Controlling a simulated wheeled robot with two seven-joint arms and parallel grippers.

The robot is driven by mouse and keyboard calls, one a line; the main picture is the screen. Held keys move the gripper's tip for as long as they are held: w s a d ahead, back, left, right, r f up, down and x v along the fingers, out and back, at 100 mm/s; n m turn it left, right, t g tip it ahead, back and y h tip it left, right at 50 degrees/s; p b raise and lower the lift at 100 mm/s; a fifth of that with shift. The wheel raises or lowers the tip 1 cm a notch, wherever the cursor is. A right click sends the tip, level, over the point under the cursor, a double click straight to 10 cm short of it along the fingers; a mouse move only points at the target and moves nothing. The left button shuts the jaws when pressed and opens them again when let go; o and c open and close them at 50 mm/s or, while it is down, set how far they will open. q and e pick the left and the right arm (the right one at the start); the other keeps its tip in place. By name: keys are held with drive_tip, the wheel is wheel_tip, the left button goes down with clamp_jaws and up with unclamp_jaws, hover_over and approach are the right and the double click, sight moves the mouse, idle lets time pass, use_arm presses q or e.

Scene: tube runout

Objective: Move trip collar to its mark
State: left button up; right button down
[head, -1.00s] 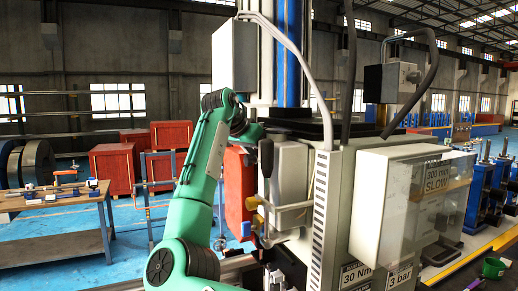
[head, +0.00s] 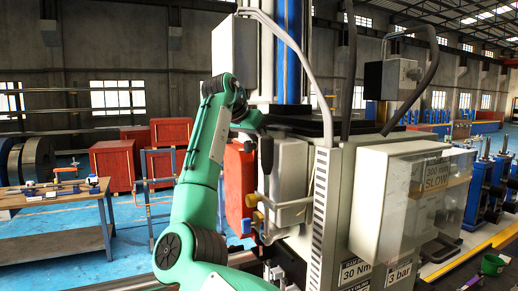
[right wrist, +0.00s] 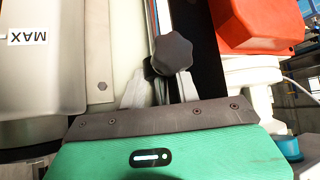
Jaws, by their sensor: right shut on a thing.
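My right gripper (right wrist: 160,82) shows in the right wrist view, with its pale fingers shut at a dark lobed knob (right wrist: 172,53). The knob appears to belong to the trip collar, whose body I cannot make out behind it. A narrow upright rail (right wrist: 155,15) runs beyond the knob. In the head view a green arm of mine (head: 205,150) reaches up to the left side of the machine (head: 335,190). Its gripper is largely hidden there. The collar's mark cannot be made out in either view. My left gripper is not in view.
A pale block with an upside-down MAX label (right wrist: 27,37) stands left of the fingers. A red box (right wrist: 265,25) is close on the right. In the head view a clear-fronted box (head: 425,190) reads 300 mm SLOW. A workbench (head: 50,195) stands far left.

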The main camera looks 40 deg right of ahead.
drive_tip(key=c, duration=1)
unclamp_jaws()
drive_tip(key=shift+f, duration=0.1)
drive_tip(key=shift+a, duration=0.1)
drive_tip(key=shift+a+r+b, duration=0.3)
drive_tip(key=shift+r+b, duration=0.05)
drive_tip(key=shift+b, duration=0.05)
drive_tip(key=shift+b+v, duration=1.8)
drive_tip(key=shift+v, duration=4.55)
